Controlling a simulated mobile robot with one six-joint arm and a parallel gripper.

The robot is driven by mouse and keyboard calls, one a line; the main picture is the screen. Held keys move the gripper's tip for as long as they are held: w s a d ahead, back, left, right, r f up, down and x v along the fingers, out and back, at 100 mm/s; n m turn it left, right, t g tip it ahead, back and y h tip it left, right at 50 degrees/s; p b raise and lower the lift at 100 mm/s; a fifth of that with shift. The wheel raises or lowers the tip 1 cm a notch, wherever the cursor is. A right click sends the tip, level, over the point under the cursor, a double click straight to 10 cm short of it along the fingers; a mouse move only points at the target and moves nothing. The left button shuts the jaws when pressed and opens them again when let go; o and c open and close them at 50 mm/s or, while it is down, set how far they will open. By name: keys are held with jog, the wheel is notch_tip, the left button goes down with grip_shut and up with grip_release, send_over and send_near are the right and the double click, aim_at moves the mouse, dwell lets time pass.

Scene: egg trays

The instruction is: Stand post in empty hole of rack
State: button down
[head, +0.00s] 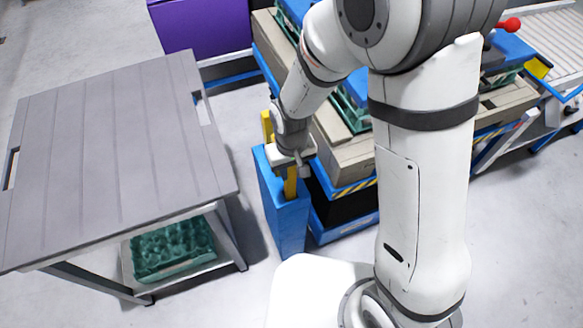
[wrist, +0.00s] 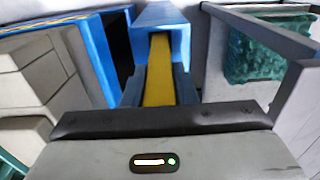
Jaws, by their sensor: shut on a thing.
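The rack (head: 287,225) is a tall narrow blue box on the floor, right of the grey table. My gripper (head: 291,162) is over its top, shut on a yellow post (head: 290,186). The post's lower part shows below the gripper, against the rack's top. A yellow piece (head: 267,124) also rises above and behind the gripper; whether it is the same post or another is unclear. In the wrist view the yellow post (wrist: 160,75) lies between both fingers, and its far end overlaps the blue rack (wrist: 160,14). Whether it is inside a hole is hidden.
A grey table (head: 120,150) stands on the left, with a green egg tray (head: 172,250) on its lower shelf. Blue-framed carts with grey crates (head: 345,152) stand close behind and right of the rack. A purple box (head: 203,25) is at the back.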

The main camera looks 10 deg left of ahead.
jog(key=shift+f+b, duration=0.95)
jog(key=shift+f, duration=0.35)
jog(key=c, duration=1.1)
grip_release()
notch_tip(320, 180, up, 8)
jog(key=shift+p, duration=0.7)
jog(key=s+d+r+m+t+p, duration=0.1)
jog(key=s+d+r+m+p, duration=0.1)
jog(key=d+r, duration=0.5)
jog(key=s+d+r+m+p, duration=0.2)
jog(key=d+r+p, duration=0.2)
jog(key=d+r, duration=0.4)
jog(key=s+d+r+m+t+p, duration=0.1)
jog(key=s+d+r+m+p, duration=0.1)
jog(key=d+r, duration=0.6)
jog(key=shift+s+r+t+p, duration=0.3)
jog(key=shift+s+r+p, duration=0.05)
jog(key=shift+s+p, duration=0.05)
